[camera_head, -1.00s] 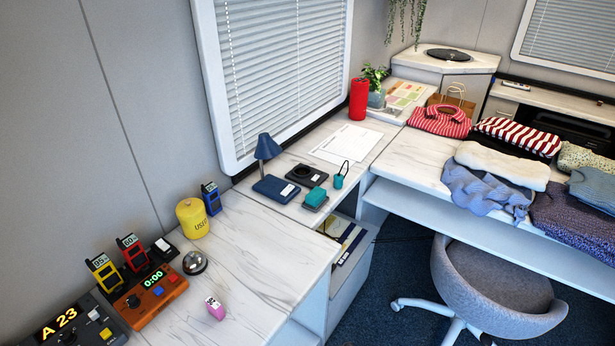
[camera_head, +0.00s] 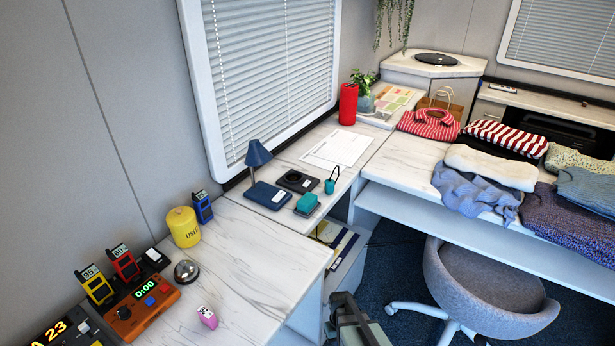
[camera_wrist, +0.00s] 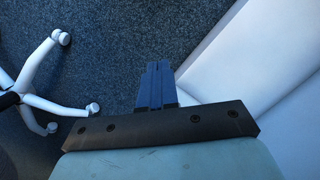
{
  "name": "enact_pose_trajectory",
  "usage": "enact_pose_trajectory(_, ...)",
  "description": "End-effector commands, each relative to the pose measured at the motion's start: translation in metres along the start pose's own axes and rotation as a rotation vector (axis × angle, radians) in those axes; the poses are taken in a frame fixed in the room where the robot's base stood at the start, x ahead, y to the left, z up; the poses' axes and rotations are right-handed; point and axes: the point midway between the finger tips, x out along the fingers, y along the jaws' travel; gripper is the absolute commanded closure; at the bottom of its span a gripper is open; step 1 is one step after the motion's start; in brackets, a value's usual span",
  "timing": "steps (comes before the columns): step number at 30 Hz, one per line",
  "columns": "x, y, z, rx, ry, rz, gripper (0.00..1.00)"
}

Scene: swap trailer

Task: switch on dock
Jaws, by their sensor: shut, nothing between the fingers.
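A flat black device (camera_head: 297,181) with a round ring and a white label lies on the desk by the window. It looks like the dock, but its label is too small to read. A blue desk lamp (camera_head: 258,156) on a blue base stands left of it, and a teal block (camera_head: 307,202) on a dark base sits in front of it. My gripper (camera_wrist: 157,68) is shut and empty in the wrist view, over the carpet beside a white panel. In the head view my arm's end shows at the bottom centre, below and apart from the desk.
A yellow canister (camera_head: 183,229), a bell (camera_head: 186,271), a pink block (camera_head: 207,317) and several radios and panels crowd the left counter. A chair (camera_head: 488,285) stands right of my gripper. The counter's right part is clear. Folded clothes cover the right desk.

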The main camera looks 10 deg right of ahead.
Motion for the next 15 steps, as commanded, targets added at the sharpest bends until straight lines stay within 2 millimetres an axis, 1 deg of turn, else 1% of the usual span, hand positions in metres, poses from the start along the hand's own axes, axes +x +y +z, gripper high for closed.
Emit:
enact_pose_trajectory(1, -0.009, 0.009, -0.019, -0.001, 0.031, 0.004, 1.00)
enact_pose_trajectory(3, -0.022, 0.018, -0.040, -0.007, 0.070, 0.011, 1.00)
enact_pose_trajectory(5, -0.033, 0.028, -0.056, -0.011, 0.103, 0.017, 1.00)
enact_pose_trajectory(9, -0.063, 0.050, -0.094, -0.021, 0.178, 0.035, 1.00)
enact_pose_trajectory(11, -0.077, 0.060, -0.110, -0.026, 0.211, 0.044, 1.00)
enact_pose_trajectory(15, -0.111, 0.085, -0.144, -0.035, 0.285, 0.069, 1.00)
